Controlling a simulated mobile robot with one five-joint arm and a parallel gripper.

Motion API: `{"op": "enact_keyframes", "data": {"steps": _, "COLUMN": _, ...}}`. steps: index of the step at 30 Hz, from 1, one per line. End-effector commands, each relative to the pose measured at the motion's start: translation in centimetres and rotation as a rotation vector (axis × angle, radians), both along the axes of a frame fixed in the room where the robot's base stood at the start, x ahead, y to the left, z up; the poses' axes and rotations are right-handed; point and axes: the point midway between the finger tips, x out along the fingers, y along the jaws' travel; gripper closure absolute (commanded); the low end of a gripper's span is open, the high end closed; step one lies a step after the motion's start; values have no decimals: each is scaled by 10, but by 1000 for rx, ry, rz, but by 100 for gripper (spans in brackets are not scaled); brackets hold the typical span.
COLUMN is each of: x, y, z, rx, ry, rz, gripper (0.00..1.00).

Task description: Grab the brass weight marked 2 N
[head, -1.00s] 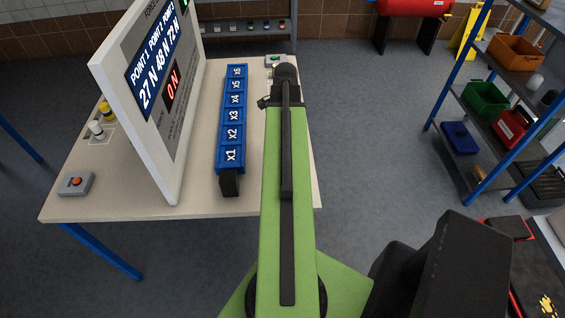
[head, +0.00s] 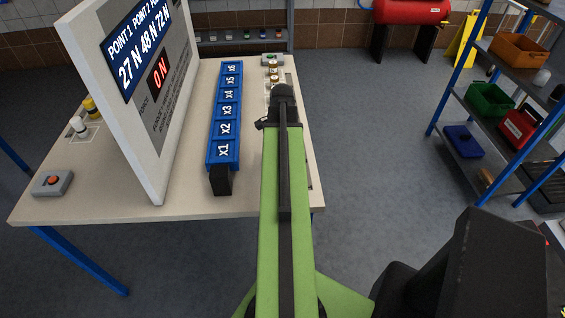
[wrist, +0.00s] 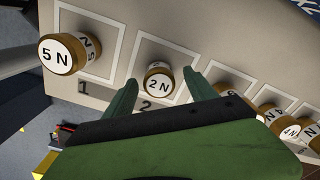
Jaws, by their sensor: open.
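The brass weight marked 2 N (wrist: 158,86) stands in a white-outlined square above the printed number 2 in the wrist view. Its white top face shows the label. My gripper (wrist: 160,78) is open, with one green finger on each side of the weight. I cannot tell whether either finger touches it. In the head view my arm's end (head: 283,95) is over the right side of the table, and the fingers are hidden there.
Further weights, one marked 4 N (wrist: 291,132), stand close on the right. The blue strip marked x1 to x6 (head: 225,115) and the display board (head: 140,90) are left of my arm.

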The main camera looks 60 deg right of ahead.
Motion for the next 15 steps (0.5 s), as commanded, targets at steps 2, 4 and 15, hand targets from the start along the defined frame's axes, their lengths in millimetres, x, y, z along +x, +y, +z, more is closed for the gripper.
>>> {"op": "enact_keyframes", "data": {"steps": 2, "x": 0, "y": 0, "z": -18, "rx": 0, "ry": 0, "rz": 0, "gripper": 35}}
{"op": "enact_keyframes", "data": {"steps": 4, "x": 0, "y": 0, "z": -18, "rx": 0, "ry": 0, "rz": 0, "gripper": 35}}
{"op": "enact_keyframes", "data": {"steps": 15, "x": 1, "y": 0, "z": -15, "rx": 0, "ry": 0, "rz": 1, "gripper": 59}}
